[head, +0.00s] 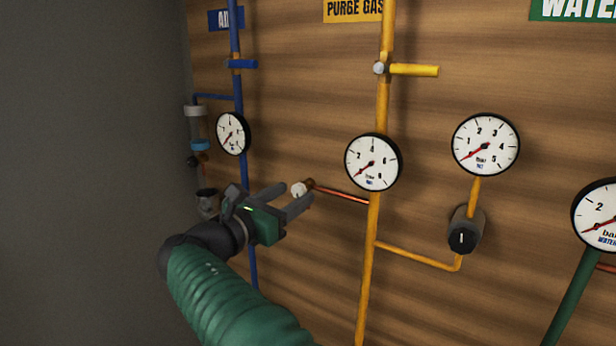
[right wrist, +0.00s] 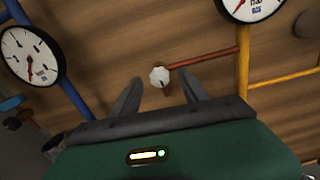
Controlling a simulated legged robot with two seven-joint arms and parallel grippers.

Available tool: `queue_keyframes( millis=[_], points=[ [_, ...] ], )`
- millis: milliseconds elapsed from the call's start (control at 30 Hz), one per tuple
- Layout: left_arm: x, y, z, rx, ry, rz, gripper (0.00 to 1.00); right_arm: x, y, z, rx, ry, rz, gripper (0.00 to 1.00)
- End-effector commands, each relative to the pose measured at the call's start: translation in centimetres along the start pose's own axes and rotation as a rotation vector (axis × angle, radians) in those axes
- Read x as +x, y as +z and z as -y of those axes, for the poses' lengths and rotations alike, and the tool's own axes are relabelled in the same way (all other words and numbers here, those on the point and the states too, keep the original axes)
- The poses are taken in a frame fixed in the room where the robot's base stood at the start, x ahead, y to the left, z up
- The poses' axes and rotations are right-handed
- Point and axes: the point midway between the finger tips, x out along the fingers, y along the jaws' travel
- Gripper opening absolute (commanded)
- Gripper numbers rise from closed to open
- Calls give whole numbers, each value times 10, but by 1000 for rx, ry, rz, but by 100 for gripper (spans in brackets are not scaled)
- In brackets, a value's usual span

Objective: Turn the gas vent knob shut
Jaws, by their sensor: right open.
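The gas vent knob (head: 299,189) is a small white knob at the left end of a thin copper pipe (head: 340,193) that branches off the yellow purge gas pipe (head: 373,230). My right gripper (head: 295,197) is in front of it with its fingers pointing at the wall. In the right wrist view the knob (right wrist: 159,77) shows just beyond and between the two open fingertips (right wrist: 160,88). The fingers look apart from the knob, and nothing is held. My left gripper is not in view.
A blue pipe (head: 240,170) with a gauge (head: 233,134) runs on the left. A purge gas gauge (head: 372,162) is to the right of the knob, with another gauge (head: 485,144) and a black regulator knob (head: 463,238) farther right. A yellow valve handle (head: 414,71) is above.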

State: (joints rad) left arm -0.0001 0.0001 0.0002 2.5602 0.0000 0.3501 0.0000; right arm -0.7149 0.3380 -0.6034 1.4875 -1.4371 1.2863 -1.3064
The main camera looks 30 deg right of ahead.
Motion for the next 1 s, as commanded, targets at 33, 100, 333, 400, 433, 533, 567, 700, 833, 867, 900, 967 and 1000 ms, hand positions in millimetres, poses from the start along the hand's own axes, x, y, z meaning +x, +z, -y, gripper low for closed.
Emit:
queue_keyframes(
  millis=[33, 100, 333, 400, 433, 533, 567, 700, 833, 867, 900, 967, 1000],
  points=[
    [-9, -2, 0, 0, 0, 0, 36, 12, 5, 0, -5, -4, 1, 52],
    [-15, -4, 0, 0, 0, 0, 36, 29, 5, 0, -3, -3, 1, 52],
    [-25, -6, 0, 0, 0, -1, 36, 62, 2, 2, 0, 0, 0, 52],
    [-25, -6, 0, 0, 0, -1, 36, 65, 1, 2, 0, 0, 0, 52],
    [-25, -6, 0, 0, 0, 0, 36, 66, 1, 2, 0, 1, 0, 52],
    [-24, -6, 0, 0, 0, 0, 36, 66, 0, 1, 0, 1, -1, 52],
    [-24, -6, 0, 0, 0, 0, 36, 66, 0, 0, 0, 2, -1, 52],
    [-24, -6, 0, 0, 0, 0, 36, 66, -1, 0, 0, 2, -1, 42],
    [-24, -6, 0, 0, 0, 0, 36, 66, 0, 0, 0, 2, -1, 25],
    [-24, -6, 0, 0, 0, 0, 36, 66, 0, 0, 0, 2, -1, 22],
    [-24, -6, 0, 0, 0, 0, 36, 66, 0, 0, 1, 2, -1, 16],
    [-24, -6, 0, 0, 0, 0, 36, 65, 0, 0, 1, 3, -1, 8],
    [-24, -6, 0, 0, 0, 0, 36, 66, 0, 0, 1, 2, -1, 3]
  ],
)
